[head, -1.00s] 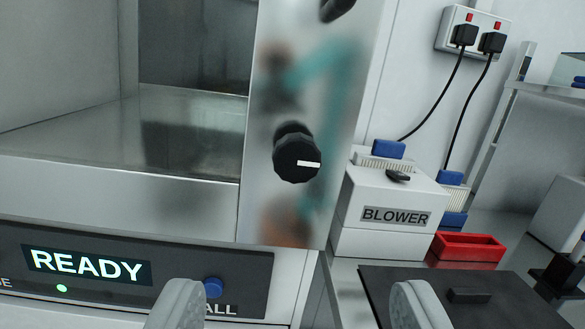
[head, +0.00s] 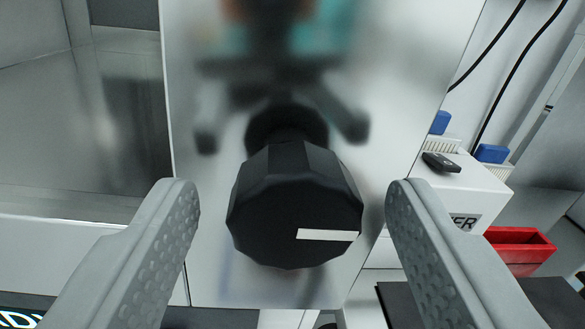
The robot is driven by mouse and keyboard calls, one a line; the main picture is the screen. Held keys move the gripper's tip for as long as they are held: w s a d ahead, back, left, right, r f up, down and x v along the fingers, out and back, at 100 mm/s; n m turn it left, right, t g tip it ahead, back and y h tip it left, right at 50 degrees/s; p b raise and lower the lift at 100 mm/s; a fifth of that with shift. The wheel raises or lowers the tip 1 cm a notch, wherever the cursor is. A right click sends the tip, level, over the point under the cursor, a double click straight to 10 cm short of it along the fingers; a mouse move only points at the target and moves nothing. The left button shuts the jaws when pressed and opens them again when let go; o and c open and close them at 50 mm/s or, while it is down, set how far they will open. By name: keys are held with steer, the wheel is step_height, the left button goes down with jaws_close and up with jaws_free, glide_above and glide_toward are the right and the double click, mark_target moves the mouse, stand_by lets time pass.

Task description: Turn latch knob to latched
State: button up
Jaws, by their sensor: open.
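The latch knob (head: 290,205) is black and faceted, with a white pointer line (head: 327,235) that points right in the picture. It stands out from a shiny metal panel (head: 400,130) in the middle of the view. My gripper (head: 292,200) is open, with one grey dimpled finger on the left of the knob and one on the right. A gap shows between each finger and the knob, and neither seems to touch it. The panel mirrors a blurred reflection of my arm and gripper.
An open metal chamber (head: 110,130) lies left of the panel. At right are a white blower box (head: 470,185), a red tray (head: 518,248), blue-topped connectors (head: 440,122) and hanging black cables (head: 488,45). A dark display edge shows at bottom left.

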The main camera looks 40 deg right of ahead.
steer(key=shift+w+d, duration=0.15)
steer(key=c, duration=1)
